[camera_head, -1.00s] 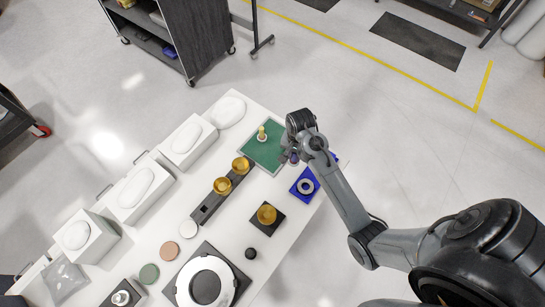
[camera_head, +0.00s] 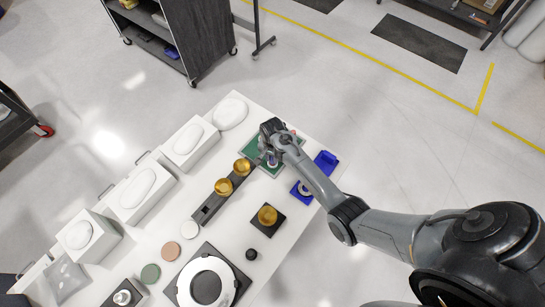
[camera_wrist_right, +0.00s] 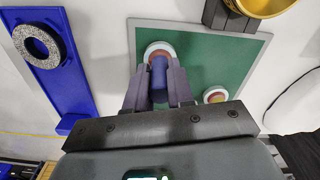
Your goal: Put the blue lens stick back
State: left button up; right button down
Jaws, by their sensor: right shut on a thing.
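My right gripper (camera_head: 268,160) is over the green mat (camera_head: 250,150) on the white table. In the right wrist view its fingers (camera_wrist_right: 158,88) are shut on the blue lens stick (camera_wrist_right: 159,78). A pale disc with a reddish centre (camera_wrist_right: 158,50) shows at the stick's far end, over the green mat (camera_wrist_right: 205,55). I cannot tell whether it touches the mat. A second small pale round piece (camera_wrist_right: 215,96) is on the mat, partly hidden by my gripper. My left gripper is not in view.
A blue holder (camera_wrist_right: 75,75) with a grey ring (camera_wrist_right: 40,45) lies beside the mat. A dark rail with gold cups (camera_head: 223,187) stands close to the mat's other side. A gold cup on a black plate (camera_head: 267,215) is nearer. White boxes (camera_head: 190,142) line the table's left side.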

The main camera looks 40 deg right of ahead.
jog(key=shift+f, duration=0.3)
jog(key=c, duration=1)
grip_release()
jog(key=shift+f, duration=0.15)
